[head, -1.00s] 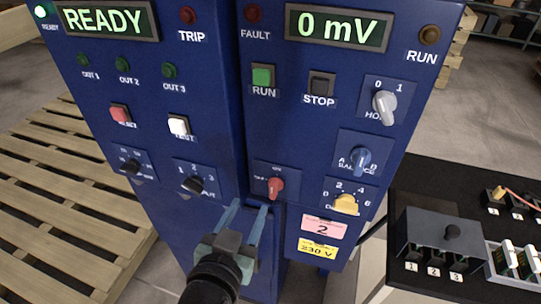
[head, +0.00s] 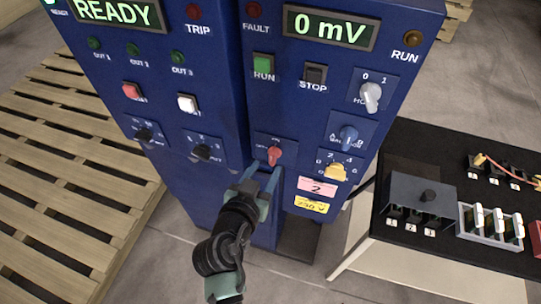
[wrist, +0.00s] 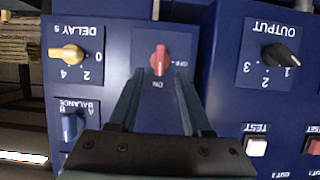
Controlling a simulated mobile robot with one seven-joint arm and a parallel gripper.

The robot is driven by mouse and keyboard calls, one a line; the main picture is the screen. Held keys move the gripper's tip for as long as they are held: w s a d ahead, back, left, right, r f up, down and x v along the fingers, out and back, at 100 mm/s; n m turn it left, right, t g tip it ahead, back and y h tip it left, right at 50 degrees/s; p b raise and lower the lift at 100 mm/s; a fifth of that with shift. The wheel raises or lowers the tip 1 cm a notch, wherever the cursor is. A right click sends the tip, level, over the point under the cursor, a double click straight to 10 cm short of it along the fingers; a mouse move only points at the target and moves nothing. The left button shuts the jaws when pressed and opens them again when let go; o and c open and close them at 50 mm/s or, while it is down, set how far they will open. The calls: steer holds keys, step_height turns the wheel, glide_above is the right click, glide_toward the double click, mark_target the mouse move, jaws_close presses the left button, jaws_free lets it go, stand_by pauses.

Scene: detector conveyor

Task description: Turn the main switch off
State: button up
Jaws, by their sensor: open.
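The main switch is a small red knob (head: 275,155) on a dark plate low on the right-hand blue cabinet. In the wrist view the red knob (wrist: 159,60) stands upright in the picture, in line with the ON mark; the OFF mark is to its right. My gripper (head: 267,171) is open just below the knob in the head view. In the wrist view the fingers of my gripper (wrist: 160,78) point at the plate, one on each side of the knob's line, with nothing between them. I cannot tell whether the fingertips touch the plate.
The yellow delay knob (head: 336,172) and blue balance knob (head: 347,136) are to the right of the switch. The black output knob (head: 203,151) is to the left. A black-topped table (head: 450,240) with devices stands at right, a wooden pallet (head: 60,190) at left.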

mark_target(271, 160)
steer(key=shift+p+x, duration=0.3)
steer(key=shift+x, duration=2.25)
jaws_close()
